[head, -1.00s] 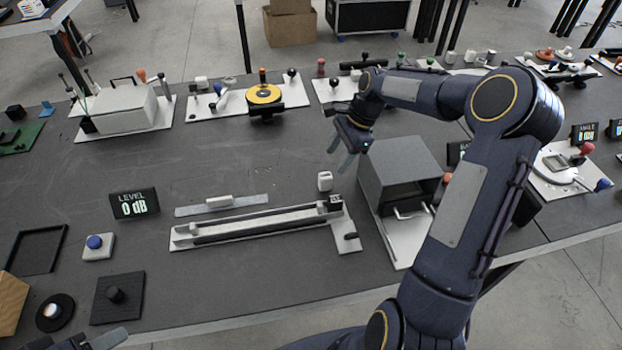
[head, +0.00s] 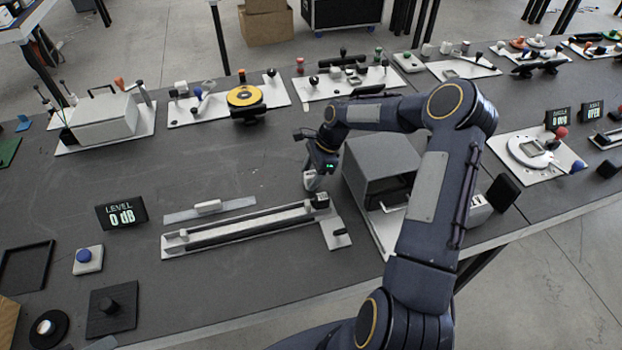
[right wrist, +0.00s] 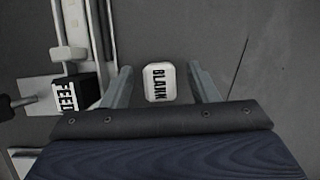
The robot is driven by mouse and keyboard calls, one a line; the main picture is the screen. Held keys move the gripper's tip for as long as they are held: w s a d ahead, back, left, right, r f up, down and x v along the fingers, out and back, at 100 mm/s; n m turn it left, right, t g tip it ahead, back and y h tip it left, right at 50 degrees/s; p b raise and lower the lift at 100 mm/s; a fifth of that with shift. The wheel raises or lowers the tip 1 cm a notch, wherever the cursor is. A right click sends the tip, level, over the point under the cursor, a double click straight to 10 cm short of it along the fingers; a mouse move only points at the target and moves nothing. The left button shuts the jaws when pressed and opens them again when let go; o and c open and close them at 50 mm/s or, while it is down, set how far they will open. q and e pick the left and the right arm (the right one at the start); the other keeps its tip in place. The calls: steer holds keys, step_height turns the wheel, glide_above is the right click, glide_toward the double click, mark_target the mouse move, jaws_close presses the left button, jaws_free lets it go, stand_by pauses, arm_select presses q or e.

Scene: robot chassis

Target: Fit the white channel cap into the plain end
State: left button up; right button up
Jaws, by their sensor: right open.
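The white cap (right wrist: 159,70) stands on the dark table, its top lettered with what looks like "BLANK". It also shows in the head view (head: 309,181), partly hidden by my right gripper. My right gripper (head: 314,178) is open and pointing down over the cap, with one finger on each side in the right wrist view (right wrist: 163,92); gaps show at both sides. The long channel (head: 245,231) lies in front on a white base. A black block marked FEED (right wrist: 67,95) sits at its right end; the left end (head: 176,240) has no such block. A grey sliver of my left gripper (head: 103,343) shows.
A grey box-shaped device (head: 378,165) stands close right of my right gripper. A flat strip with a white slider (head: 208,207) lies behind the channel. The LEVEL display (head: 121,212) reads 0 dB. Open table lies left and behind.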

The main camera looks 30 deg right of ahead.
steer(key=c, duration=1)
steer(key=shift+c, duration=0.2)
